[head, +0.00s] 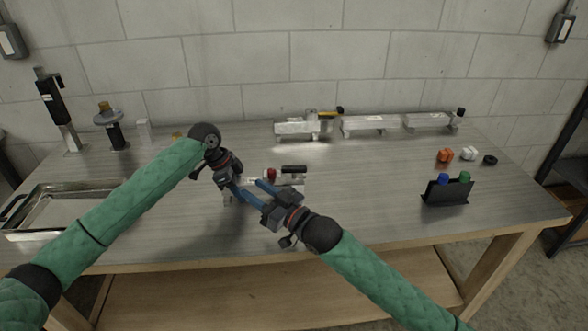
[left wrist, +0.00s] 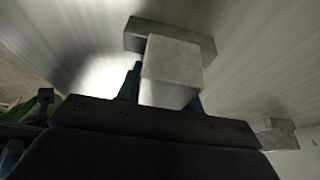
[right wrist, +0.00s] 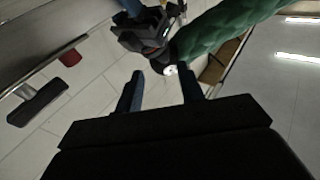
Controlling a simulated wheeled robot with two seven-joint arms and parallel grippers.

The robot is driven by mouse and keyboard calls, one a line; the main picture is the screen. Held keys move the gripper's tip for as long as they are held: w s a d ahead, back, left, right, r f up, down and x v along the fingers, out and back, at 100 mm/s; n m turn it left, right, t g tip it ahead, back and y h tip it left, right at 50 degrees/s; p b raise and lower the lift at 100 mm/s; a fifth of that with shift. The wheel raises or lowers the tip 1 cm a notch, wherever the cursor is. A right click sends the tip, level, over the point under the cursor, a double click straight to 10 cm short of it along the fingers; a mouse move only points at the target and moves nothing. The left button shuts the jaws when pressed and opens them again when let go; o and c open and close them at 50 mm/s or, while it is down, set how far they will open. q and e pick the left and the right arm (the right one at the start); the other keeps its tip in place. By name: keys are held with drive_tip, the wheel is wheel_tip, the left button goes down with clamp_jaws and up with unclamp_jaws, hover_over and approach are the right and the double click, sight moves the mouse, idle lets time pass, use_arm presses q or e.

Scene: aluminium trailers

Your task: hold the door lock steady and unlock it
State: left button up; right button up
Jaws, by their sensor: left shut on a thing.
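The door lock, a silver metal assembly with a red knob (head: 271,174) and a black handle (head: 294,169), stands at mid-table, partly hidden behind my grippers. My left gripper (head: 230,183) is shut on a silver metal block (left wrist: 172,70) of it, seen between the fingers in the left wrist view. My right gripper (head: 248,187) is open and empty, just in front of the lock. In the right wrist view its fingers (right wrist: 163,82) are apart with nothing between them. There the red knob (right wrist: 70,57) and black handle (right wrist: 38,102) lie off to the left.
Silver metal pieces (head: 370,122) line the back of the table. A black stand (head: 447,193) with blue and green caps is at right, with orange, white and black small parts behind it. A metal tray (head: 30,210) is at left. My two grippers are close together.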

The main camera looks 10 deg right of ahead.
drive_tip(key=shift+w+d+r+n+g+y, duration=2.55)
drive_tip(key=shift+w+r, duration=0.75)
drive_tip(key=shift+w, duration=0.9)
drive_tip(key=w+d+n+g+h, duration=0.2)
drive_tip(key=d+n+g, duration=0.2)
drive_tip(key=d+g, duration=0.6)
drive_tip(key=t, duration=0.3)
approach(294, 166)
drive_tip(key=shift+w+a+f+m+g+y, duration=0.15)
drive_tip(key=shift+a+f, duration=0.25)
drive_tip(key=shift+a, duration=0.2)
drive_tip(key=shift+a+f+m+g+y, duration=0.1)
drive_tip(key=shift+a+f, duration=0.35)
drive_tip(key=shift+a, duration=0.2)
drive_tip(key=a, duration=0.6)
drive_tip(key=shift+w+a+r, duration=0.2)
drive_tip(key=shift+w+a, duration=0.05)
drive_tip(key=shift+a, duration=0.5)
clamp_jaws()
